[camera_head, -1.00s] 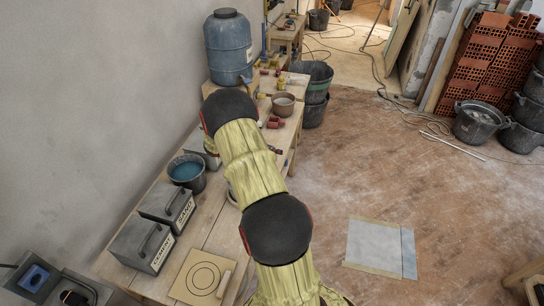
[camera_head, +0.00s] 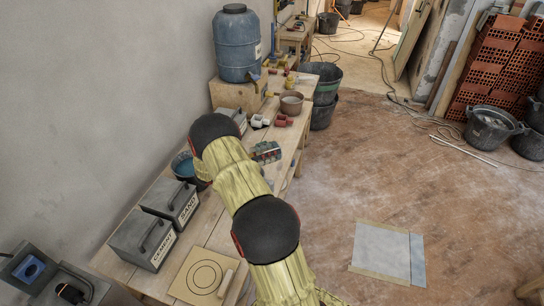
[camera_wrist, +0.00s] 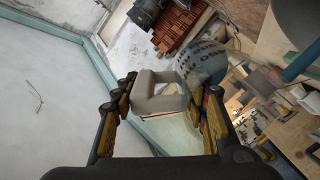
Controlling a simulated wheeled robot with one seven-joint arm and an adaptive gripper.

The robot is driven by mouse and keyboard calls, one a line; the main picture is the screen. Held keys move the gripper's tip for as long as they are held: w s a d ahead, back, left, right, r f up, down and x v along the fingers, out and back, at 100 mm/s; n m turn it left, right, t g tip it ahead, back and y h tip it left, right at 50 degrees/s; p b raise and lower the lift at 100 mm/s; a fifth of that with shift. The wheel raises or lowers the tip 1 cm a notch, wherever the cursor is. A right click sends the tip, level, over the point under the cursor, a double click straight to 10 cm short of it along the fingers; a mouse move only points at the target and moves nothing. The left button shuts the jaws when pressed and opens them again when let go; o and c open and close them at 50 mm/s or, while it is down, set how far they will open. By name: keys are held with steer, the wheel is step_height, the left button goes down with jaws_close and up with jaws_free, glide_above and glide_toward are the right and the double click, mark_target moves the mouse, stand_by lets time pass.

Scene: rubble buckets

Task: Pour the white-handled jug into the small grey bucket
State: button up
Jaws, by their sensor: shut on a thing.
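My gripper (camera_wrist: 165,115) shows in the wrist view, its two fingers on either side of a pale grey-white handle-like piece (camera_wrist: 158,92). I take this to be the handle of the white-handled jug; the jug's body and contents cannot be made out. In the head view my own arm hides the gripper and the jug. A small dark grey bucket (camera_head: 182,167) with blue liquid stands on the bench at the left, partly covered by my arm. I cannot tell the distance between jug and bucket.
The cement box (camera_head: 142,243) and sand box (camera_head: 170,203) stand on the bench near the wall. A blue barrel (camera_head: 237,48), a brownish pot (camera_head: 291,103) and a green-and-red item (camera_head: 267,152) are farther along. A board with circles (camera_head: 203,277) lies in front.

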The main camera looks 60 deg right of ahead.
steer(key=shift+w+a+f+h+b, duration=0.2)
steer(key=shift+a+h+b, duration=0.2)
steer(key=shift+b, duration=0.7)
steer(key=shift+w+a+g+h+b, duration=0.15)
steer(key=shift+a+g+h+b, duration=0.2)
steer(key=shift+b, duration=0.35)
steer(key=shift+b, duration=0.45)
steer(key=shift+w+a+r+g+h+b, duration=0.15)
steer(key=shift+w+a+g+h+b, duration=0.1)
steer(key=shift+h+b, duration=0.2)
